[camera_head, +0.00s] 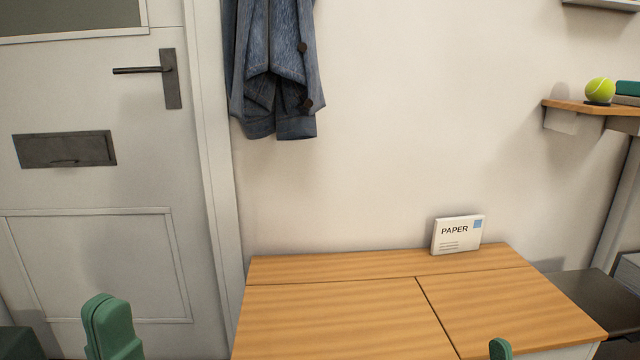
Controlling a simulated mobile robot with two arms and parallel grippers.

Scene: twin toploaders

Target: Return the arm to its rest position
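My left gripper (112,328) shows as a green part at the bottom left, in front of the white door. Only its upper end is in view, and I cannot tell whether its fingers are apart. At the bottom edge, right of centre, a small green tip (500,349) of my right arm shows in front of the wooden chest top. The rest of that arm is below the picture. I see nothing held at either green part.
A chest with two wooden lids (330,315) stands against the wall, both lids down. A paper box (458,235) stands on its back strip. A door (95,190) is at left, a hanging denim jacket (275,65) beside it. A tennis ball (600,90) sits on the right shelf.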

